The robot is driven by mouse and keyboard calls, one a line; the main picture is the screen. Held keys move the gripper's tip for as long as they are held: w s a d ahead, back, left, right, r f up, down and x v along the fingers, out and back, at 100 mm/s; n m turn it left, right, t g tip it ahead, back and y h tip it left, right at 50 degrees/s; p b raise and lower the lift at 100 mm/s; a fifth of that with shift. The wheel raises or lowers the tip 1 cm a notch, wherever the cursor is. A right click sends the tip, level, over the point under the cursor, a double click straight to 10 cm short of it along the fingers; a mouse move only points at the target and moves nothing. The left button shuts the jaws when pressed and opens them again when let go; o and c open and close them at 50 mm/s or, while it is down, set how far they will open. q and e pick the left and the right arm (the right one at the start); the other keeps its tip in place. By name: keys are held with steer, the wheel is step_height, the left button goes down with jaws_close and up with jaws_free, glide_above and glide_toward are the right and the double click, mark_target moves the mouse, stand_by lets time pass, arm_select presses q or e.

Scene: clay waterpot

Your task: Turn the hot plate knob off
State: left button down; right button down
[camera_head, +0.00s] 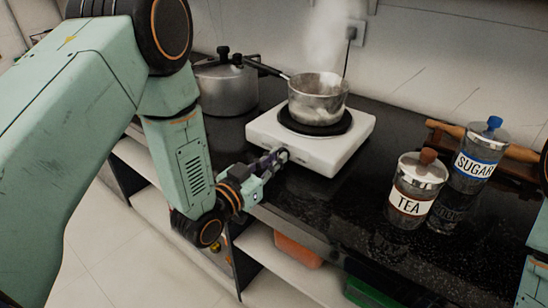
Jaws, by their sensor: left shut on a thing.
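A white hot plate (349,150) with a dark round burner stands on the black counter. A steaming metal saucepan (318,104) sits on the burner, its dark handle pointing to the upper left. My left gripper (281,158) is at the front left side of the hot plate, shut on the knob there. The knob is mostly hidden by the fingers, so its setting cannot be read. My right gripper is not in view; only a bit of my right arm shows at the right edge.
A pressure cooker (225,88) stands left of the hot plate. A tea jar (411,190) and a sugar jar (477,160) stand to the right, with a wooden rolling pin (519,153) behind. A wall socket (353,32) is above. Counter between the hot plate and the jars is clear.

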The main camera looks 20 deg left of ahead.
arm_select(q)
steer(key=shift+f, duration=0.1)
stand_by(0.3)
steer(key=c, duration=1.7)
jaws_free()
steer(key=shift+s, duration=0.1)
steer(key=v, duration=1.2)
